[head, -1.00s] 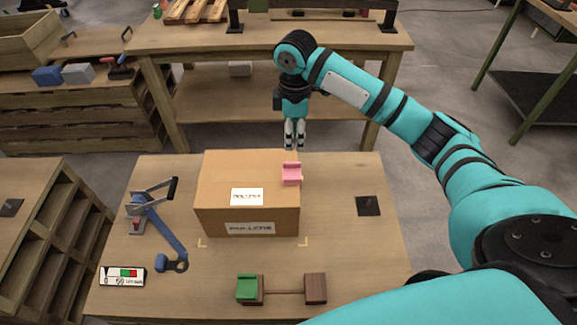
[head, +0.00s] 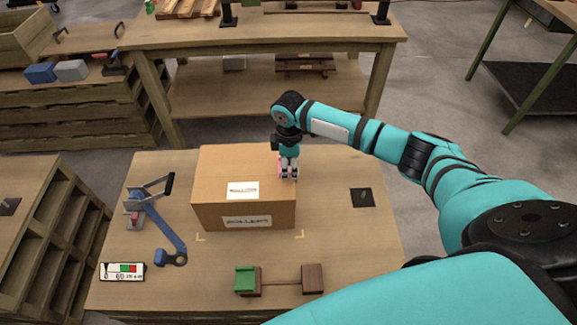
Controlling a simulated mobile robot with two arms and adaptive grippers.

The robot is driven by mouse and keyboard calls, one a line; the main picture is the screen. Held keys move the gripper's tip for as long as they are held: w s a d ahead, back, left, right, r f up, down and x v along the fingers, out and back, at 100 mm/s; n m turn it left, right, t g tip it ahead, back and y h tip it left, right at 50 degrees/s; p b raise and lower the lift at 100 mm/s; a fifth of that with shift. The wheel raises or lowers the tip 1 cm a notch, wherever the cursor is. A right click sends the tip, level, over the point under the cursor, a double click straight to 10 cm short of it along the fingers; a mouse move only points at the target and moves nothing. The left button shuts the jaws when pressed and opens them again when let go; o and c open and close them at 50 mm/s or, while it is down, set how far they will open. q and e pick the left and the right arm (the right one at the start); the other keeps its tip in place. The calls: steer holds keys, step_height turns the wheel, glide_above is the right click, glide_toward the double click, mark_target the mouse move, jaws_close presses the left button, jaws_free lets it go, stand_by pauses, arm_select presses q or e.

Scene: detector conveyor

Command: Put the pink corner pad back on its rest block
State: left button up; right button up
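The pink corner pad (head: 281,170) is at the right top edge of the cardboard box (head: 219,182), mostly hidden behind my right gripper (head: 288,178). My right gripper points down at the pad, with its fingers around or just in front of it; I cannot tell whether they are closed on it. The rest block is a wooden piece with two brown ends joined by a thin bar. Its left end carries a green corner pad (head: 245,281), and its right end (head: 312,278) is bare. My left gripper is out of view.
A blue lever tool (head: 165,232) and a gauge card (head: 122,272) lie left of the box. A dark square plate (head: 361,197) lies on the right. The table (head: 345,240) is clear between box and block. A workbench (head: 270,32) stands behind.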

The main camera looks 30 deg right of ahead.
steer(key=shift+f, duration=0.8)
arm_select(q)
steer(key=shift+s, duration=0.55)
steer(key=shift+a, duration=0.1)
arm_select(e)
steer(key=shift+c, duration=0.4)
jaws_close()
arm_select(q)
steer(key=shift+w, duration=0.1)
arm_select(e)
steer(key=shift+r, duration=0.15)
